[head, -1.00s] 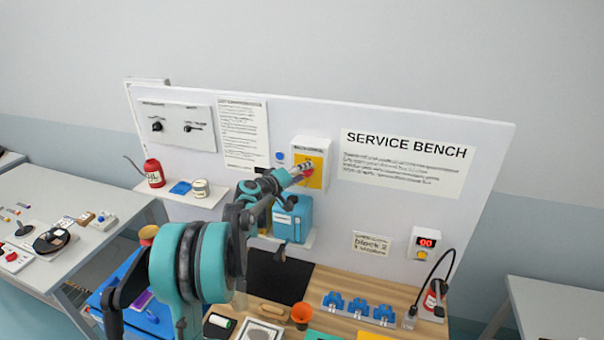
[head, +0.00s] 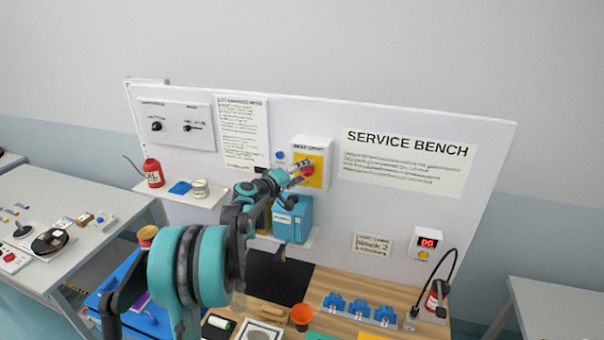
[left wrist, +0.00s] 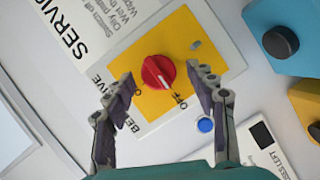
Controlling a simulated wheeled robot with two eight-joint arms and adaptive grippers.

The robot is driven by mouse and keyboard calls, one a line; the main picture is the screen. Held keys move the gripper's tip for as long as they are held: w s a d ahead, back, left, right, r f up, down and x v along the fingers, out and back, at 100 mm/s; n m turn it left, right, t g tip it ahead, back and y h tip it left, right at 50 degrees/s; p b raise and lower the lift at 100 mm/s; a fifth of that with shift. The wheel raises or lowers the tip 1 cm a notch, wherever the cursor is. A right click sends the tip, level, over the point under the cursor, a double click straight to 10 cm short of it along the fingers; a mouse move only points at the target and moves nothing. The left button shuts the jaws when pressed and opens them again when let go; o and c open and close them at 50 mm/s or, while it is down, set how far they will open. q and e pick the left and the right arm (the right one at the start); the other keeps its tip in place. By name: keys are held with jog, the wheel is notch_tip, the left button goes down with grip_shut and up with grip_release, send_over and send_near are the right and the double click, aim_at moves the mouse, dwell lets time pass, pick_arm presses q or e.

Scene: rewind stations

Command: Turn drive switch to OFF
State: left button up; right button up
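The drive switch is a round red knob (left wrist: 158,72) on a yellow plate (left wrist: 176,38) of a white box on the upright panel. It also shows in the head view (head: 307,171). In the left wrist view, a pale mark on the knob points toward the OFF lettering (left wrist: 181,102). My left gripper (left wrist: 163,80) is open in front of the plate, with one finger on each side of the knob in the picture. Clear gaps show between fingers and knob, and nothing is held. My right gripper is in neither view.
A blue button (left wrist: 205,125) sits beside the switch box. A blue container (head: 293,220) stands on a small shelf below it. A SERVICE BENCH sign (head: 405,162) is to the right. The bench below carries blue blocks (head: 358,309) and an orange cup (head: 302,316).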

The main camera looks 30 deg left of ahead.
pick_arm(q)
jog(key=v, duration=1.2)
dwell(0.3)
jog(key=s+d+f+m+g+h+b, duration=0.1)
jog(key=s+d+f+m+g+b, duration=0.25)
jog(key=d+f+b, duration=0.65)
jog(key=s+d+f+m+g+h+b, duration=0.1)
jog(key=s+d+f+m+g+b, duration=0.15)
jog(key=s+d+f, duration=0.75)
jog(key=s+d+f+m+g+y+b, duration=0.1)
jog(key=s+d+f+m+b, duration=0.1)
jog(key=f, duration=0.4)
jog(key=s+d+f+m+g+y+b, duration=0.1)
jog(key=s+d+f+m+b, duration=0.1)
jog(key=s+d+f+b, duration=0.2)
jog(key=s+d+f+m+y+b, duration=0.2)
jog(key=s+d+f+b, duration=0.2)
jog(key=s+f+b, duration=0.2)
notch_tip(320, 180, down, 2)
jog(key=shift+s+f+g+b, duration=0.25)
jog(key=shift+s+g+b, duration=0.05)
jog(key=shift+g+b, duration=0.1)
